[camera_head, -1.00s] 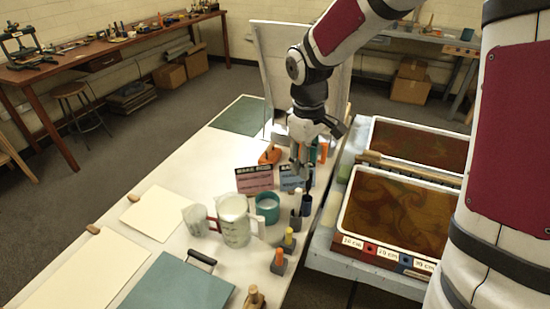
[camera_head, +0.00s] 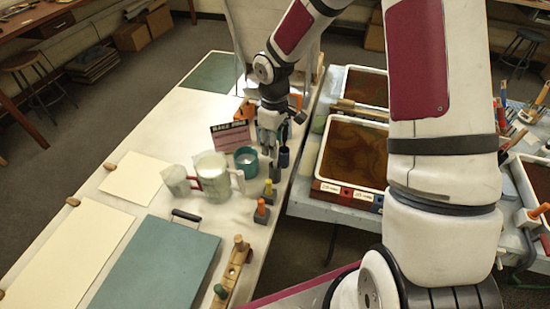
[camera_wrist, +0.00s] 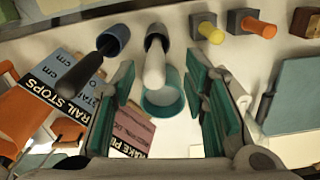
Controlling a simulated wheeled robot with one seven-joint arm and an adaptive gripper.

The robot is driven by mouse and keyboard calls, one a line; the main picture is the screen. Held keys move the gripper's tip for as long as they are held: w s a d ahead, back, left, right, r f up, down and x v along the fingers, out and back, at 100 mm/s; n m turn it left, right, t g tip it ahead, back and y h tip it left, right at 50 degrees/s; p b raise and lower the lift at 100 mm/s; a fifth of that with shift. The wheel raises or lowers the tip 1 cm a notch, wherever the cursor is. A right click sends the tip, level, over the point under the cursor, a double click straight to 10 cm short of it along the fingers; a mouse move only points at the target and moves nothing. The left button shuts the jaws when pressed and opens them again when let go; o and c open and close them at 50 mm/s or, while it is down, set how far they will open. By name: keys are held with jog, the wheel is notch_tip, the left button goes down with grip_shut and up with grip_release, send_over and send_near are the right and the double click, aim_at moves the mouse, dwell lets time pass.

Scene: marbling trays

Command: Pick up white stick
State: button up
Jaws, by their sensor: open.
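The white stick (camera_wrist: 154,66) shows in the wrist view with a rounded white end and a dark block with a grey rim behind it. My gripper (camera_wrist: 158,80) is open, with teal-lined fingers to the left and right of the stick and a gap on both sides. In the head view my gripper (camera_head: 270,127) points down above the table beside the pink sign. I cannot clearly make out the white stick in the head view.
A teal cup (camera_wrist: 163,101) sits close beside the stick. A dark stick (camera_wrist: 88,66) stands left, and yellow (camera_wrist: 212,32) and orange (camera_wrist: 260,27) ones right. A white jug (camera_head: 211,167), pink sign (camera_head: 231,136) and marbling tray (camera_head: 327,188) are nearby.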

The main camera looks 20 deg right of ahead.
aim_at(275, 161)
jog(key=f, duration=0.5)
jog(key=shift+w+d, duration=0.15)
jog(key=shift+d, duration=0.1)
jog(key=shift+c, duration=0.3)
grip_shut()
